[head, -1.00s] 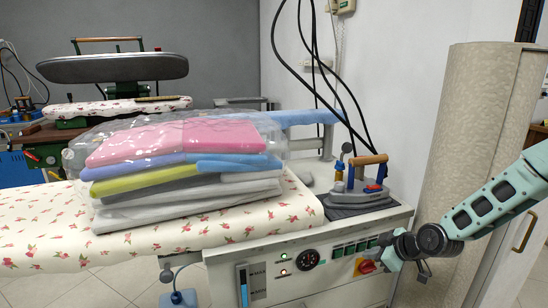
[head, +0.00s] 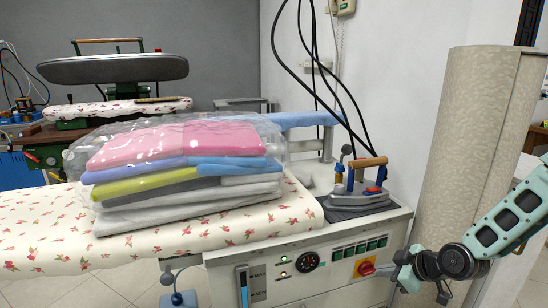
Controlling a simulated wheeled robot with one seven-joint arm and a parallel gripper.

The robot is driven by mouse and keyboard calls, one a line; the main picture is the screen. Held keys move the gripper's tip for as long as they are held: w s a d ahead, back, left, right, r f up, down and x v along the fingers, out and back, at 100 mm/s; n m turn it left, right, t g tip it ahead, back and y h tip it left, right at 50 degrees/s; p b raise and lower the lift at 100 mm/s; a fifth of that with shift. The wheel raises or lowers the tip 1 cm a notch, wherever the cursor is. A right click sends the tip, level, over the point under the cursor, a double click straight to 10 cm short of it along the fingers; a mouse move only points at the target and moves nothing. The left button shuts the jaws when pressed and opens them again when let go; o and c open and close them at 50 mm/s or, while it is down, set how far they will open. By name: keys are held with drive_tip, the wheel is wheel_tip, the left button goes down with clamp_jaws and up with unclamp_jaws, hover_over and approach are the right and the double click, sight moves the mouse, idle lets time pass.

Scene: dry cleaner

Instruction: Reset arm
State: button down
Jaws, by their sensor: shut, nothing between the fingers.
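My gripper (head: 388,269) is at the lower right of the head view, at the end of my teal arm (head: 505,222). It is shut with nothing in it. It shows in front of the ironing station's control panel, close to the red knob in the picture; I cannot tell the gap in depth. Part of the wrist hides the gripper's far side.
A plastic-wrapped stack of folded clothes (head: 180,165) lies on the floral ironing board (head: 60,235). An iron (head: 358,185) with a wooden handle rests on a dark pad at the board's right end. A beige column (head: 470,150) stands behind my arm.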

drive_tip(key=s+a+r+m+g+h+p, duration=0.1)
drive_tip(key=s+a+r+g+h+p, duration=0.2)
drive_tip(key=s+a+r, duration=0.6)
drive_tip(key=s+a+r+m+g+h+p, duration=0.1)
drive_tip(key=s+a+r+g+p, duration=0.35)
drive_tip(key=s+r, duration=0.85)
drive_tip(key=s+r+p, duration=0.1)
drive_tip(key=s+r, duration=0.2)
drive_tip(key=s, duration=0.2)
drive_tip(key=s+a+r+m+h+p, duration=0.1)
drive_tip(key=s+r, duration=0.2)
drive_tip(key=s, duration=0.3)
drive_tip(key=shift+a, duration=0.3)
